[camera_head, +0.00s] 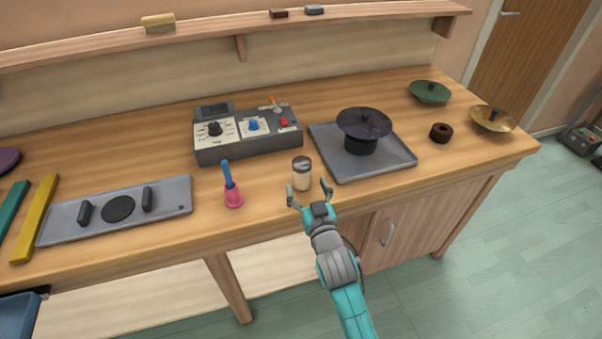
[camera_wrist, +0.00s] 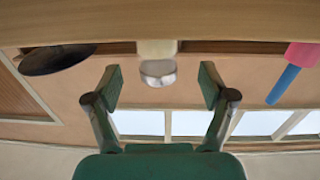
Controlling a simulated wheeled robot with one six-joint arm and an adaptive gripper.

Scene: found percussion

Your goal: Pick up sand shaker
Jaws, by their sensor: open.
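The sand shaker (camera_head: 302,174) is a small clear jar with pale sand and a grey-brown cap, upright near the front edge of the wooden workbench (camera_head: 262,198). In the wrist view the shaker (camera_wrist: 157,62) shows upside down, centred ahead between the fingers and beyond their tips. My gripper (camera_head: 310,193) is open and empty at the bench's front edge, just in front of the shaker, with a finger to either side. In the wrist view my gripper (camera_wrist: 160,88) has both fingers spread wide. I cannot tell the exact gap to the shaker.
A pink bell with a blue handle (camera_head: 232,190) stands left of the shaker. A grey control box (camera_head: 248,150) is behind it. A grey tray (camera_head: 385,168) with a dark cymbal (camera_head: 364,123) is to the right. A grey panel (camera_head: 170,195) lies far left.

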